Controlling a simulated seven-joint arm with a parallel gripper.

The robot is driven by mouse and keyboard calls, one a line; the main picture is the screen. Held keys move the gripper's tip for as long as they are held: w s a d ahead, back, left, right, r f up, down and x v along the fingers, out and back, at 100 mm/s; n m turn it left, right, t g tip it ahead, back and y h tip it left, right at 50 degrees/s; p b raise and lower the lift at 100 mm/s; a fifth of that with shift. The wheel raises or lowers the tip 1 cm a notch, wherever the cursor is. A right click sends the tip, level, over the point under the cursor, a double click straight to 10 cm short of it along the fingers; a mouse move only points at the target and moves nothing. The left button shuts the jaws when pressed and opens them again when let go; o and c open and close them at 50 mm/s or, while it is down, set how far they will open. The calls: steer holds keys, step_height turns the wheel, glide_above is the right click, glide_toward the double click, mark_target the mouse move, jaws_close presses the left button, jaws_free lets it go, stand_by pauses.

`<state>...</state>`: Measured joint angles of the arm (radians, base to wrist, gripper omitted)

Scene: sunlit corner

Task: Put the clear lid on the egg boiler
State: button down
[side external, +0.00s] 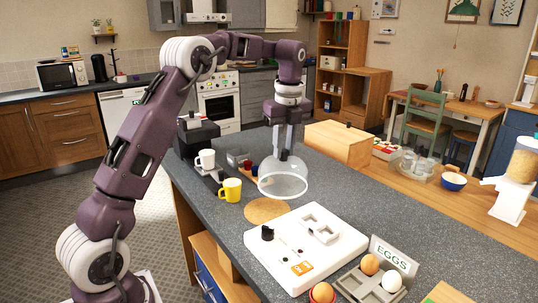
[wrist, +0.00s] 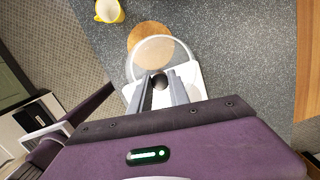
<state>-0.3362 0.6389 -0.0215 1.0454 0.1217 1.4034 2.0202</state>
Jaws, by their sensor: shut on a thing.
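The clear lid (side external: 283,188) is a transparent dome with a pale rim, and it hangs above the counter. My gripper (side external: 283,154) points down and is shut on the lid's top. The wrist view shows my gripper (wrist: 161,84) with the lid (wrist: 150,50) beyond the fingers, overlapping a round cork mat and the white unit's edge. A flat white unit (side external: 335,246) with a dark knob, an orange label and grey recessed frames lies on the counter; it appears to be the egg boiler. It sits nearer the camera than the lid and is partly hidden in the wrist view (wrist: 193,78).
The cork mat (side external: 266,210) lies bare beside the white unit. A yellow mug (side external: 231,190) and a white mug (side external: 206,159) stand to the left. An egg tray (side external: 352,283) and an EGGS sign (side external: 393,258) are at the front. A wooden box (side external: 338,145) stands behind.

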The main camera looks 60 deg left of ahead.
steer(key=w+d+r+m, duration=0.15)
steer(key=d+m, duration=0.25)
steer(key=d, duration=0.9)
step_height(320, 180, down, 7)
steer(key=shift+d+f+t, duration=0.15)
steer(key=shift+d+t, duration=0.1)
steer(key=shift+t, duration=0.05)
steer(key=shift+s+f, duration=0.1)
steer(key=shift+f, duration=0.45)
stand_by(0.8)
steer(key=c, duration=1.1)
jaws_free()
steer(key=shift+c, duration=0.2)
steer(key=shift+o, duration=0.3)
steer(key=o, duration=0.4)
steer(key=shift+r, duration=0.1)
